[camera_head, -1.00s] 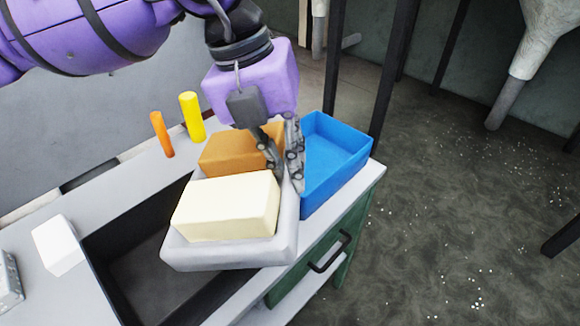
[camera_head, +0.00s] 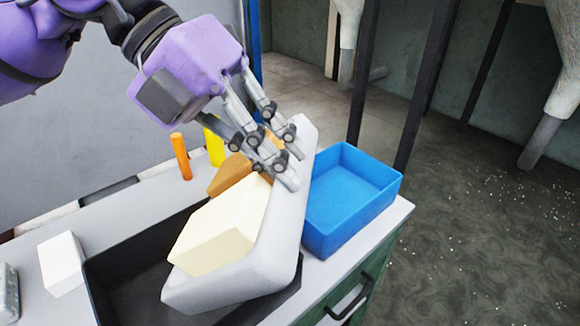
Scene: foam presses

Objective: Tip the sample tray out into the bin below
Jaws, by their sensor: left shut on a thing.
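The light grey sample tray (camera_head: 275,240) is tilted steeply, its right side raised and its left side low. My left gripper (camera_head: 287,168) is shut on the tray's raised right wall. A cream foam block (camera_head: 222,228) and a tan-brown block (camera_head: 233,176) are still in the tray, on its lower left side; the brown one is partly hidden by the cream one and the fingers. Below the tray is a dark open bin (camera_head: 140,280) sunk in the worktop, partly covered by the tray. My right gripper is not in view.
A blue open box (camera_head: 350,195), empty, stands right of the tray. An orange cylinder (camera_head: 180,156) and a yellow cylinder (camera_head: 214,142) stand behind. A white block (camera_head: 62,264) lies left of the bin on the grey worktop (camera_head: 120,207).

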